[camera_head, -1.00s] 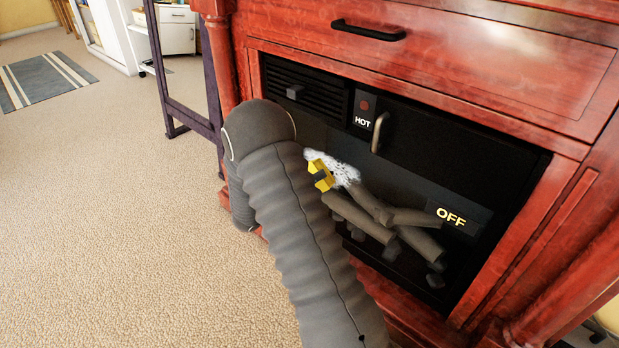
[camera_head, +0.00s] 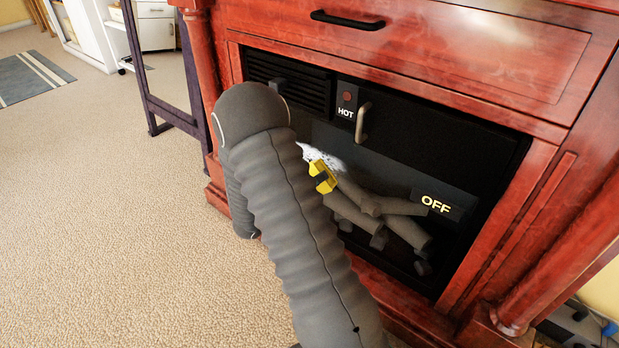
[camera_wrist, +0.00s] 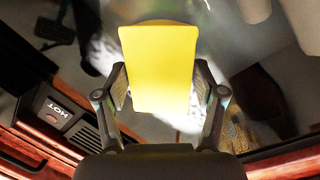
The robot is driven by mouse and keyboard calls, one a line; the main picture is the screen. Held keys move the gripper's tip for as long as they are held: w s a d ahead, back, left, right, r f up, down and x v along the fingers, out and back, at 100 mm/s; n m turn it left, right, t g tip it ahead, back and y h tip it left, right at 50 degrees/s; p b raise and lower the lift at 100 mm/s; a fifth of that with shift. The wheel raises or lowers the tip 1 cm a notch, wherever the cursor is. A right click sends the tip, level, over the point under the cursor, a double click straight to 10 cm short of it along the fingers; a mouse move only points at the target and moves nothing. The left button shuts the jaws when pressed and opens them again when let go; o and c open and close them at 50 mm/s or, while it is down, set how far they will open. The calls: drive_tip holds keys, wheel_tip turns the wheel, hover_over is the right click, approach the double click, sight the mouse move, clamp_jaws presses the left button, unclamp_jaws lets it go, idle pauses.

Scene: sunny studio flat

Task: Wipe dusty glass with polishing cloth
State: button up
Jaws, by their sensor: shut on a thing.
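The yellow polishing cloth (camera_wrist: 158,50) is held between the two dark fingers of my gripper (camera_wrist: 161,87). In the head view the cloth (camera_head: 328,184) is a small yellow piece against or close before the dark glass (camera_head: 385,170) of the fireplace; I cannot tell whether it touches. A whitish dust patch (camera_head: 312,153) shows on the glass, up and left of the cloth. In the wrist view the white patch (camera_wrist: 103,52) shows beside the cloth, which covers part of the view. My grey arm hides the lower left of the fireplace.
The red wooden fireplace surround (camera_head: 480,130) frames the glass. A metal handle (camera_head: 362,122) stands out above the glass, beside the HOT label (camera_head: 346,113). Logs (camera_head: 385,210) and an OFF sign (camera_head: 438,205) lie right of the cloth. Open carpet (camera_head: 110,220) is at left.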

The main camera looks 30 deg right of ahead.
sight(327, 186)
drive_tip(key=shift+s+d, duration=0.5)
drive_tip(key=shift+s, duration=0.6)
drive_tip(key=shift+s+d, duration=0.5)
drive_tip(key=shift+s, duration=0.6)
drive_tip(key=shift+s+d, duration=0.5)
drive_tip(key=shift+s, duration=0.6)
drive_tip(key=shift+w+a, duration=0.4)
drive_tip(key=shift+w, duration=0.4)
drive_tip(key=shift+w+a, duration=0.35)
drive_tip(key=shift+w, duration=0.45)
drive_tip(key=shift+w+a, duration=0.3)
drive_tip(key=shift+w, duration=0.65)
drive_tip(key=shift+w+a, duration=0.3)
drive_tip(key=shift+w, duration=0.6)
drive_tip(key=shift+w+a, duration=0.35)
drive_tip(key=shift+w, duration=0.35)
drive_tip(key=shift+w+a, duration=0.3)
drive_tip(key=shift+w, duration=0.4)
drive_tip(key=shift+w+a, duration=0.6)
drive_tip(key=shift+w, duration=1)
drive_tip(key=shift+w+a, duration=0.6)
drive_tip(key=shift+w, duration=1)
drive_tip(key=shift+w+a, duration=0.6)
drive_tip(key=shift+w, duration=1)
drive_tip(key=shift+r, duration=1.6)
drive_tip(key=shift+s+d, duration=0.25)
drive_tip(key=shift+s, duration=0.65)
drive_tip(key=shift+s+d, duration=0.25)
drive_tip(key=shift+s, duration=0.6)
